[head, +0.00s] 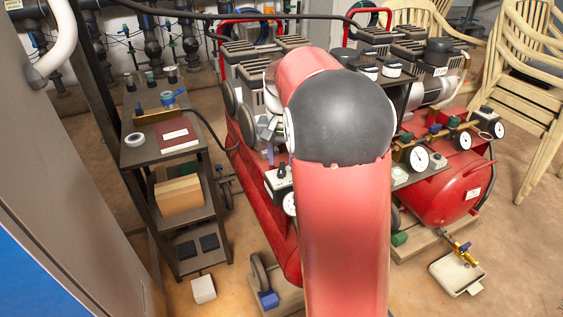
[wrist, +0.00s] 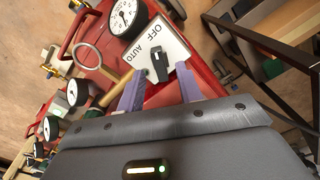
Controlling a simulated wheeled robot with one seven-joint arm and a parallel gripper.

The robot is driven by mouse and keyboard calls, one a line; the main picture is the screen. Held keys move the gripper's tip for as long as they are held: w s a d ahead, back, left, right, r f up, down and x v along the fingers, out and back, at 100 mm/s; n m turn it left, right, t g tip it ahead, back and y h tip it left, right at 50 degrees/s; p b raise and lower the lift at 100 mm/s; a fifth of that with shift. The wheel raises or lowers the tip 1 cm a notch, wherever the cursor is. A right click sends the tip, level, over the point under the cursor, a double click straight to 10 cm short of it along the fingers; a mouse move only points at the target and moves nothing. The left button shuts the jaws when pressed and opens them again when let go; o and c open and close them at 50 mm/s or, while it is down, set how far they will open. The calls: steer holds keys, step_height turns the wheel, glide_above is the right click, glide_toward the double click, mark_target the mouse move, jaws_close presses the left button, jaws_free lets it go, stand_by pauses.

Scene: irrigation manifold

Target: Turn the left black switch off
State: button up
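The left black switch (wrist: 160,65) sits on a white plate (wrist: 178,50) marked OFF and AUTO in the wrist view. I cannot tell for certain which mark it points to. In the head view this switch (head: 281,172) is on a white-faced box on the left red compressor, just left of my arm. My gripper (wrist: 159,71) is open, its two purple fingers spread on either side of the switch in the picture. No contact with the switch is clear. In the head view one purple finger (head: 270,153) shows above the switch box; my arm hides much of this area.
Gauges (wrist: 123,15) and a metal ring (wrist: 87,57) are close to the switch plate. The right red compressor (head: 445,190) carries more gauges and black knobs. A dark shelf cart (head: 160,150) stands on the left. Stacked chairs (head: 530,90) are at the right.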

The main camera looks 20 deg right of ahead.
mark_target(282, 168)
step_height(282, 168, up, 5)
steer(key=shift+r, duration=0.1)
stand_by(0.5)
steer(key=shift+s+r, duration=0.1)
steer(key=s+a+r+n+t, duration=0.35)
steer(key=s+a, duration=0.25)
steer(key=s, duration=0.6)
steer(key=s+a+f+n+t, duration=0.1)
steer(key=s+a+f, duration=0.1)
steer(key=s, duration=0.4)
steer(key=s+a+f+n+t, duration=0.1)
steer(key=s+a+f, duration=0.1)
steer(key=s, duration=0.4)
steer(key=shift+s+a+n, duration=0.15)
steer(key=shift+a+n, duration=0.2)
steer(key=shift+a, duration=0.05)
